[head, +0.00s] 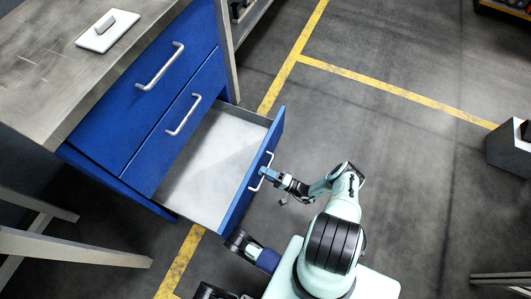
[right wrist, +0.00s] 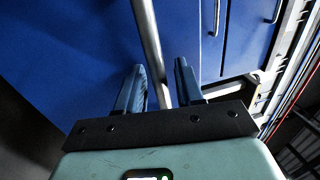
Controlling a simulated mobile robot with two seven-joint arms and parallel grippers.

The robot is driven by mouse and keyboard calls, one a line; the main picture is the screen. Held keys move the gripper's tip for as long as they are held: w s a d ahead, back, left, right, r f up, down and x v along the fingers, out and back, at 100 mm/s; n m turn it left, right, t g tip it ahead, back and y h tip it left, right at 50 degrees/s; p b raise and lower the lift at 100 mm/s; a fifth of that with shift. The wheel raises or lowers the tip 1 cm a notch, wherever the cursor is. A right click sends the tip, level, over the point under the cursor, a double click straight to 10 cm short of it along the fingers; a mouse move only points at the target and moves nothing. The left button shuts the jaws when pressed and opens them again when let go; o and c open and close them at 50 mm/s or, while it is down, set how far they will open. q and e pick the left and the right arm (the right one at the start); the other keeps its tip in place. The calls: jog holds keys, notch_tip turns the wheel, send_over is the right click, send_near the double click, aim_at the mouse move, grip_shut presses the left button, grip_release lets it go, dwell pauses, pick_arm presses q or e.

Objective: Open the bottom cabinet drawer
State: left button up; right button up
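The bottom drawer of the blue cabinet (head: 100,112) is pulled far out, and its pale, empty inside (head: 212,160) shows. Its blue front (head: 240,204) carries a silver bar handle (head: 259,178). My right gripper (head: 266,173) is at this handle, on the outer side of the drawer front. In the right wrist view, the handle (right wrist: 148,35) passes between the two blue fingers (right wrist: 160,88), with a gap visible on each side, so the gripper is open around it.
Two closed drawers with silver handles (head: 160,67) (head: 183,115) sit above the open one. A white plate-like object (head: 107,31) lies on the worktop (head: 45,65). Grey legs (head: 75,247) stand at lower left. The floor between is clear.

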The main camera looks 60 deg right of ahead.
jog(key=v, duration=1.3)
jog(key=shift+s, duration=0.15)
